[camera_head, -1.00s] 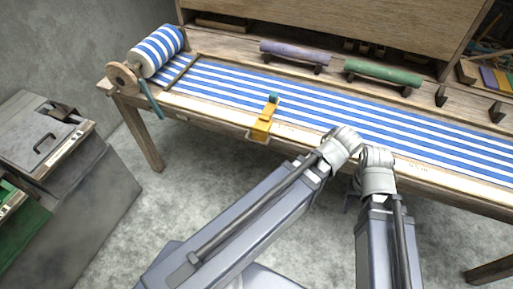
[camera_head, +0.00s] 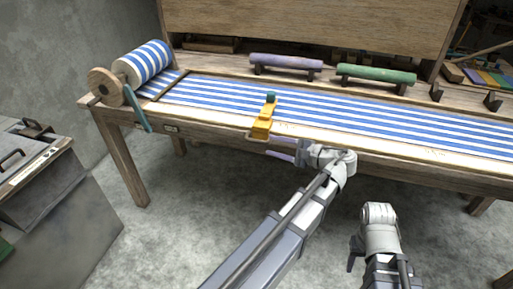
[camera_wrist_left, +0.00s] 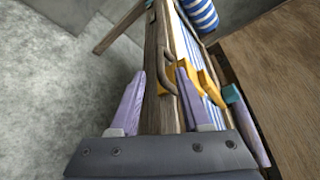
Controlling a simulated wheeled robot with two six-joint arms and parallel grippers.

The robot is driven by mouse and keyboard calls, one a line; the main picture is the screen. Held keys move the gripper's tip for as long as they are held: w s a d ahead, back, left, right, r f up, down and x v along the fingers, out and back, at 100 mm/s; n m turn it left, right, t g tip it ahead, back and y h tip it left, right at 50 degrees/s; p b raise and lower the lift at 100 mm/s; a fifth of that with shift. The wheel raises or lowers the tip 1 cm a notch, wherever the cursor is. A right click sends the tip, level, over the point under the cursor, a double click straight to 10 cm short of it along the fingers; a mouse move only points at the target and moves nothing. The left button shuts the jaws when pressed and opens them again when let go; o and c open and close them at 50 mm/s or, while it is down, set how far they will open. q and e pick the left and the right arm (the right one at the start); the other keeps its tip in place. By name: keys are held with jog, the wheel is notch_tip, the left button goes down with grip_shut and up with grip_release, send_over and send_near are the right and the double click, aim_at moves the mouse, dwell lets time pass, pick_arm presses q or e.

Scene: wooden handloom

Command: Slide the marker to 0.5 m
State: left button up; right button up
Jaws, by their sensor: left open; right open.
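The yellow marker (camera_head: 263,119) with a teal end sits across the front rail of the loom, over the striped blue and white cloth (camera_head: 215,98). My left gripper (camera_head: 281,149) is open and empty, just below and to the right of the marker's near end. In the left wrist view the open fingers (camera_wrist_left: 160,74) straddle the view of the wooden rail. The yellow marker (camera_wrist_left: 206,82) shows there behind and beside the right finger, apart from any grip. My right gripper (camera_head: 354,252) is open and empty, low in front of the loom; its fingers are mostly hidden.
A striped cloth roll (camera_head: 147,62) stands at the loom's left end. A purple roller (camera_head: 286,61) and a green roller (camera_head: 376,73) lie behind the cloth. A grey cabinet (camera_head: 60,200) is at the left. The floor before the loom is clear.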

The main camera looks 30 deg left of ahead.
aim_at(262, 142)
pick_arm(q)
jog(key=shift+b+x, duration=0.85)
jog(key=shift+x, duration=3.05)
grip_shut()
